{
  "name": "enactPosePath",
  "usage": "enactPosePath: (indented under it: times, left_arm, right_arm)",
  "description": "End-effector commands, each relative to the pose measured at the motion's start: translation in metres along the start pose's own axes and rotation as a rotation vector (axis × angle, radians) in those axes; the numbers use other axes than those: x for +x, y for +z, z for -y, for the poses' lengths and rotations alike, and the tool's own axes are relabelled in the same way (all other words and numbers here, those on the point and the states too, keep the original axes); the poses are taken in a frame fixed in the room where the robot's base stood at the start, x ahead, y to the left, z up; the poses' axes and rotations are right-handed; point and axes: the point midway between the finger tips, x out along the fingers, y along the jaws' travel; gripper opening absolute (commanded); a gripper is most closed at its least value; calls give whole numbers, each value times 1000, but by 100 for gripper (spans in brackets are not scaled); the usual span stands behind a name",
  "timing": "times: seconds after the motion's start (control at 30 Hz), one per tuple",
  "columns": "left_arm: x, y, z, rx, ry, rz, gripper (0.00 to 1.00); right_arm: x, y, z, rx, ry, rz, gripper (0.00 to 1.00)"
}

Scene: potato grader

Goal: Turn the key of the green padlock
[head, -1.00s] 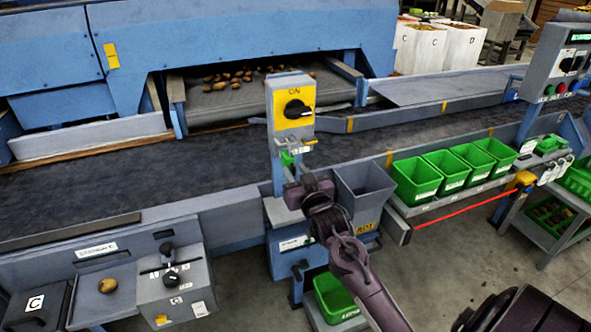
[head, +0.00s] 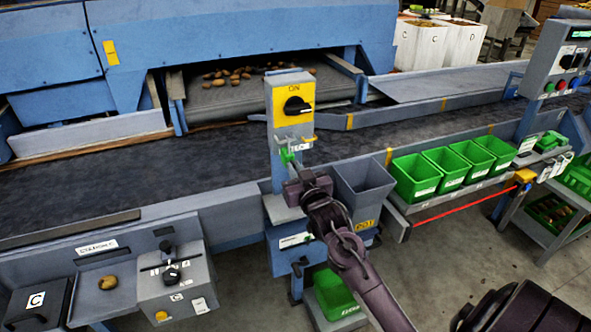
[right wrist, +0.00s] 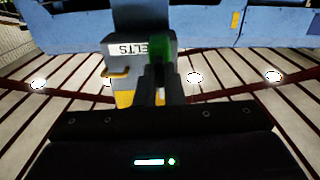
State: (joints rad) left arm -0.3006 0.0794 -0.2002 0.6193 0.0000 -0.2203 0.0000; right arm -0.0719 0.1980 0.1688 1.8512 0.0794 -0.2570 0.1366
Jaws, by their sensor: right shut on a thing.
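The green padlock (head: 287,156) hangs at the switch post, below the grey box with the yellow plate and black rotary switch (head: 297,106). My right gripper (head: 290,170) is right at the padlock's near side, its fingers pointing at the post. In the right wrist view the padlock's green (right wrist: 163,50) shows just beyond and between the dark fingers (right wrist: 161,78). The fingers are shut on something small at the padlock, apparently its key. The key itself is hidden by the fingers, so its angle cannot be told. My left gripper is not in view.
A grey bin (head: 362,188) stands close right of my right gripper. Several green bins (head: 415,178) sit on a shelf further right. A lever box (head: 175,285) is at lower left. The dark conveyor belt (head: 100,205) runs behind the post.

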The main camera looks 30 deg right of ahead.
Motion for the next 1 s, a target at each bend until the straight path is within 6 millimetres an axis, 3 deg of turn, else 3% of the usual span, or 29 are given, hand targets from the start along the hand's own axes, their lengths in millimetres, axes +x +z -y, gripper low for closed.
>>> enactPosePath:
  times: [1.0]
  left_arm:
    - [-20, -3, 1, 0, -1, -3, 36]
  right_arm:
    - [0, 0, 2, -889, -1, -1, 0]
